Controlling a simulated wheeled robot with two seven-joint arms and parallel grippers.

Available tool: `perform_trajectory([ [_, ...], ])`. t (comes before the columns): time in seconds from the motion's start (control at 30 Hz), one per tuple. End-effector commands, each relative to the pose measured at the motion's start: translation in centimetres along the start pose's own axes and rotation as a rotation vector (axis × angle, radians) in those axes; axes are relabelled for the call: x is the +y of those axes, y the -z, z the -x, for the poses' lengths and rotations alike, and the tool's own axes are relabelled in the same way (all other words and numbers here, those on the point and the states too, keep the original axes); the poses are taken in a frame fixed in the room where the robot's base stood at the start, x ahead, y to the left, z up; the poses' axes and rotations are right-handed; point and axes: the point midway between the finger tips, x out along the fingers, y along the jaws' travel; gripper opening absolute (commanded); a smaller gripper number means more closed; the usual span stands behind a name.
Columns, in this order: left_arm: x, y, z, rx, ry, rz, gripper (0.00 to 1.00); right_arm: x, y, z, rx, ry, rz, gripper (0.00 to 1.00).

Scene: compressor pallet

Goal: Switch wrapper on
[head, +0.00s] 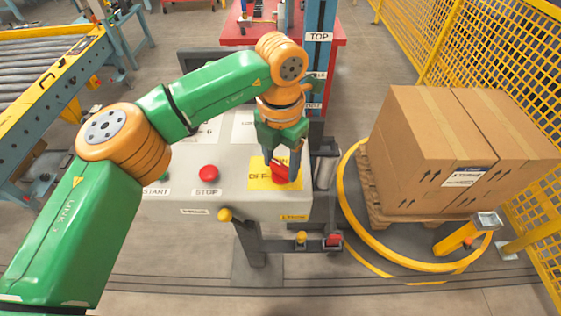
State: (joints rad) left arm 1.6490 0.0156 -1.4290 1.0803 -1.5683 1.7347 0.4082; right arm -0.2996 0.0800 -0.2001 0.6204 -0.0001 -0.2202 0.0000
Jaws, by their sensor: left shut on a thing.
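The wrapper's control panel (240,203) is a light grey sloped box in the middle of the head view. A red rotary switch (280,175) sits on a yellow plate (259,183) at the panel's right, with the letters "OFF" showing beside it. My left gripper (282,168) comes down from above and is shut on the red switch. The gripper and arm hide part of the plate, so any other lettering there does not show. My right gripper is not in view.
A red STOP button (208,173) and a START label (156,191) lie left on the panel. Cardboard boxes (425,150) stand on a pallet (376,208) inside a yellow ring (352,235) at right. A yellow fence (460,45) runs behind. A roller conveyor (40,75) is at left.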

Motion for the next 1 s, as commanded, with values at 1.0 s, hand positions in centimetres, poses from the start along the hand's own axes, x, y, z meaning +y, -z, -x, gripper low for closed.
perform_trajectory([
  [1.0,-0.07,-0.28,0.17,-0.005,-0.002,-0.832,0.06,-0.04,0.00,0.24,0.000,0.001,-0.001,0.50],
])
